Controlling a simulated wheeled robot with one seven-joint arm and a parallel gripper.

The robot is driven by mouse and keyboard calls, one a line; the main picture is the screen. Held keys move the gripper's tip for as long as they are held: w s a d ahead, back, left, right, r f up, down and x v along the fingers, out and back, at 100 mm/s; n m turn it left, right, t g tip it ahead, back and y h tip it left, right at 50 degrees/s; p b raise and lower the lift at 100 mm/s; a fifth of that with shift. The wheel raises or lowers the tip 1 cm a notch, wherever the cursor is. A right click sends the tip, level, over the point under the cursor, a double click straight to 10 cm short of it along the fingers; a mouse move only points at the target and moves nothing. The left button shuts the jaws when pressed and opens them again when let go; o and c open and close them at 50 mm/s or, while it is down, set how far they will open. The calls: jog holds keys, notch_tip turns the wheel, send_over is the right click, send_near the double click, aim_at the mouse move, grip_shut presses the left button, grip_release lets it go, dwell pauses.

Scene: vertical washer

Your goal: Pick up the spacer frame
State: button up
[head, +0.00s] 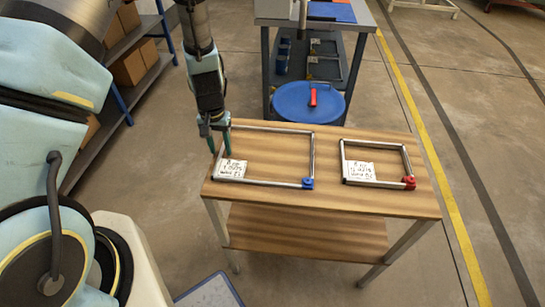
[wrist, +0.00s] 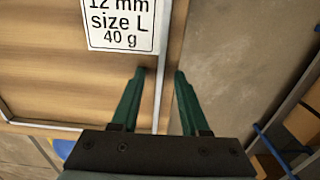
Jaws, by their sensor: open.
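A large rectangular metal spacer frame (head: 312,157) with a blue corner piece (head: 308,183) lies flat on the left part of the wooden table. A white label (head: 231,168) sits in its near-left corner; in the wrist view the label (wrist: 120,22) reads "12 mm size L 40 g". A smaller frame (head: 376,142) with a red corner (head: 408,182) and its own label lies to the right. My gripper (head: 220,153) points down at the large frame's left side, open. In the wrist view its green fingers (wrist: 160,73) appear on either side of that bar (wrist: 163,45), with visible gaps.
The wooden table (head: 327,165) has a lower shelf (head: 305,232). Behind it stand a round blue stool or drum top (head: 295,98) with a red item and a grey workbench (head: 360,22). A shelf with boxes (head: 128,68) is at the left. Open floor lies to the right.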

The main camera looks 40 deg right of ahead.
grip_shut()
jog(key=shift+r, duration=0.2)
dwell(0.6)
